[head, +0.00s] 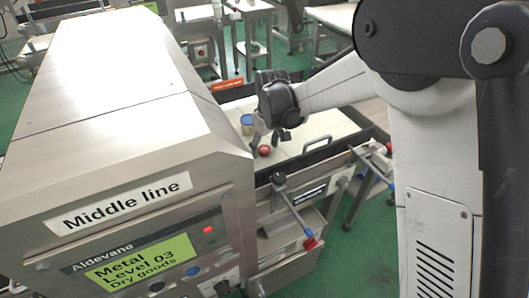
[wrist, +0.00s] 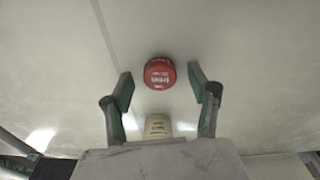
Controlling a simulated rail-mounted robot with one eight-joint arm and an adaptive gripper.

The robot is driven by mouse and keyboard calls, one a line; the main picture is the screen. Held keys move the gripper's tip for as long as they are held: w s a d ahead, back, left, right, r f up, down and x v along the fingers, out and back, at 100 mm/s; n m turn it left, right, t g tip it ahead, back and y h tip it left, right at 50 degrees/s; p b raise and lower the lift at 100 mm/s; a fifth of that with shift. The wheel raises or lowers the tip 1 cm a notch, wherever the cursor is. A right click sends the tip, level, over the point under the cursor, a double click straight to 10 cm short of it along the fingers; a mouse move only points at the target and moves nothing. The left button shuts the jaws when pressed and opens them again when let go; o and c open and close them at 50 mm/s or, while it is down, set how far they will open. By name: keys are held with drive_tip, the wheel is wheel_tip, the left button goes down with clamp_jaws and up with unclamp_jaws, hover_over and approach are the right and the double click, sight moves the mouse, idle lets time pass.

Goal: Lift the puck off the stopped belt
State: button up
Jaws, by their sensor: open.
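The puck (wrist: 159,73) is small, round and red with white lettering on it. It lies on the pale belt (wrist: 240,60) and also shows in the head view (head: 264,151), just outside the metal detector housing. My gripper (wrist: 162,82) is open, with its green-padded fingers apart. In the wrist view the puck sits between and slightly beyond the fingertips, apart from both. In the head view my gripper (head: 270,138) hangs close over the puck and partly covers that area.
A cream item (wrist: 158,126) shows between my fingers near the palm. The metal detector housing (head: 120,100) stands left of the belt. A rail with a handle (head: 317,143) runs along the near side.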

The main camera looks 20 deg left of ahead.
drive_tip(key=shift+f, duration=0.15)
drive_tip(key=c, duration=1)
